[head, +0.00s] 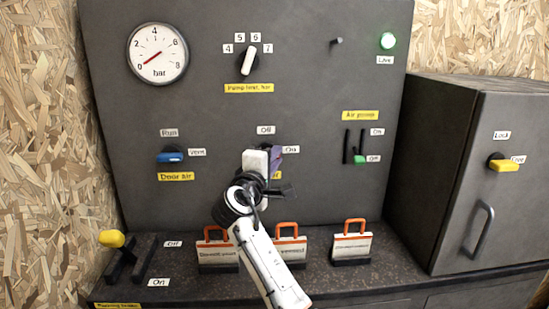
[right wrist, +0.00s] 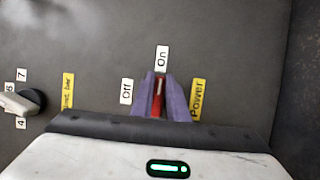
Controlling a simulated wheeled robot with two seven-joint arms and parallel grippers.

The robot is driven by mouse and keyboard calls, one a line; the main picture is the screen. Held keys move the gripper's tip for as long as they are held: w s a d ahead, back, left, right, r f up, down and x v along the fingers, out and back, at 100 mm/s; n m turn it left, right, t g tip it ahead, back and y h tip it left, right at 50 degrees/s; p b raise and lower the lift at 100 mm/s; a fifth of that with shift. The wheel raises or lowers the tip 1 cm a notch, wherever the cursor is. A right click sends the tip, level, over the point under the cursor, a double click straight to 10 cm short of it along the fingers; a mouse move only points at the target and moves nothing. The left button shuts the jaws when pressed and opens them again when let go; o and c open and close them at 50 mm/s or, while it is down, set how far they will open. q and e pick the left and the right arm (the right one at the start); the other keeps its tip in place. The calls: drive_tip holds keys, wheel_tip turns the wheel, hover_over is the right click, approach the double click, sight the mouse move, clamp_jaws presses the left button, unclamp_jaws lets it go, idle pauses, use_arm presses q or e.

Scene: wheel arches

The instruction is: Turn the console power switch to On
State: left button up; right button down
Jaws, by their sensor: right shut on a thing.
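The console power switch shows in the right wrist view as a red handle (right wrist: 158,86) between the purple fingers of my right gripper (right wrist: 160,95). The handle points up in that view, in line with the On label (right wrist: 162,58). The Off label (right wrist: 126,91) is to its left and the yellow Power label (right wrist: 198,99) to its right. In the head view my right gripper (head: 274,160) is at the panel, below the Off label and left of the On label, and hides the switch. My left gripper is not in view.
A green Live lamp (head: 388,41) is lit at the panel's upper right. The blue door air handle (head: 171,157) is left of my arm and the green air pump lever (head: 360,159) right. Several orange-handled signs, including one (head: 351,243), stand on the ledge below.

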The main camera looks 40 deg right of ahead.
drive_tip(key=shift+f, duration=0.1)
drive_tip(key=c, duration=1.7)
unclamp_jaws()
drive_tip(key=v, duration=1)
drive_tip(key=shift+s+a, duration=0.1)
